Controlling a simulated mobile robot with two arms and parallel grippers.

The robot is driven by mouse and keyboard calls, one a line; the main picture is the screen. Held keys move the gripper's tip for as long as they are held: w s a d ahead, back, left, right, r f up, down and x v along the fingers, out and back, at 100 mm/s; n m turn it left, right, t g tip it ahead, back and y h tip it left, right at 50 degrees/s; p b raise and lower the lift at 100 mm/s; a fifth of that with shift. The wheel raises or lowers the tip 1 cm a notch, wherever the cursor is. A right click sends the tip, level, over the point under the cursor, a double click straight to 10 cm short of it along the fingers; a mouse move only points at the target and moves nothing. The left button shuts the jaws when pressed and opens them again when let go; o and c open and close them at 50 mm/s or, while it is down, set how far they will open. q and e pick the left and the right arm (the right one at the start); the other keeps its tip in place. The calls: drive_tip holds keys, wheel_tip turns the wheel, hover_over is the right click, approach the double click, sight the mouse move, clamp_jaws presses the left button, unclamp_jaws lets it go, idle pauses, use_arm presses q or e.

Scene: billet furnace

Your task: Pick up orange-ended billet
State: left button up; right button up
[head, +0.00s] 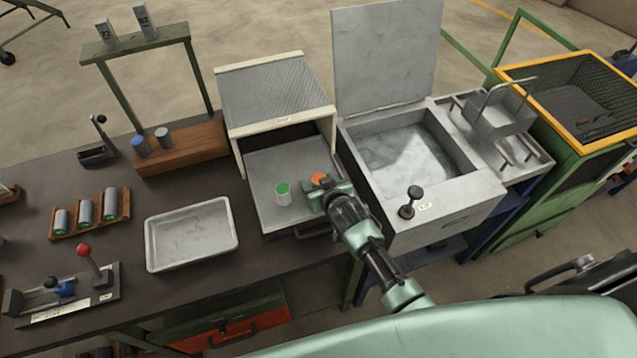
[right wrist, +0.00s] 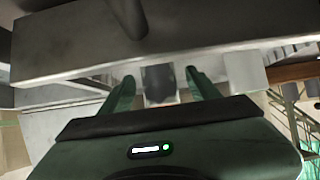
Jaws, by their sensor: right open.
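The orange-ended billet (head: 319,179) stands on the furnace's front shelf, with its orange top showing just beyond my right gripper. The gripper hides most of its body. My right gripper (head: 323,195) is open at the billet. In the right wrist view, a dark grey cylindrical piece, seemingly this billet (right wrist: 160,84), shows between the two green fingers of the gripper (right wrist: 161,88), with gaps on both sides. My left gripper is not in view.
The furnace (head: 276,88) stands open behind the shelf. A quench tank (head: 480,203) with a raised lid is close on the right. An empty grey tray (head: 191,262) lies left. A wooden rack (head: 66,232) holds several billets.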

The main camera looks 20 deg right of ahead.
clamp_jaws()
idle(1.2)
